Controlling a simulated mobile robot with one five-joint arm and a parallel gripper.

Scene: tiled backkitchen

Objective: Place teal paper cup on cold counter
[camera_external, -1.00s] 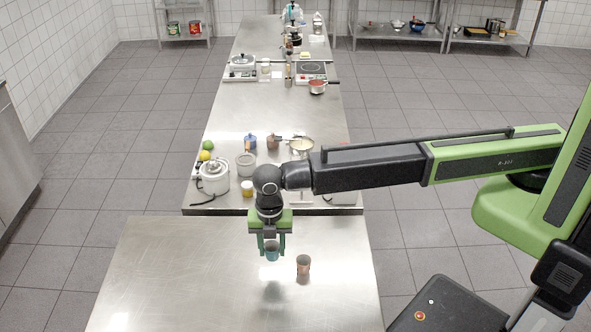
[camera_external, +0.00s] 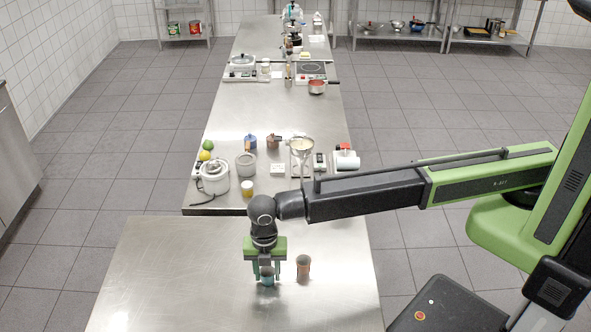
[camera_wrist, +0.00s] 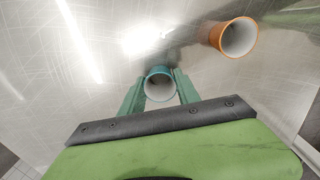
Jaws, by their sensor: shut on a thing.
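The teal paper cup (camera_external: 267,276) is upright between the fingers of my gripper (camera_external: 266,277), low over the near steel counter (camera_external: 170,275). In the wrist view my gripper (camera_wrist: 159,90) is shut on the teal cup (camera_wrist: 159,71), with one finger on each side and the cup's open rim showing. I cannot tell whether the cup's base touches the counter. An orange-brown cup (camera_external: 303,266) stands upright just right of the teal cup; it also shows in the wrist view (camera_wrist: 237,38).
The left and front of the near counter are clear. The orange-brown cup is close to my right finger.

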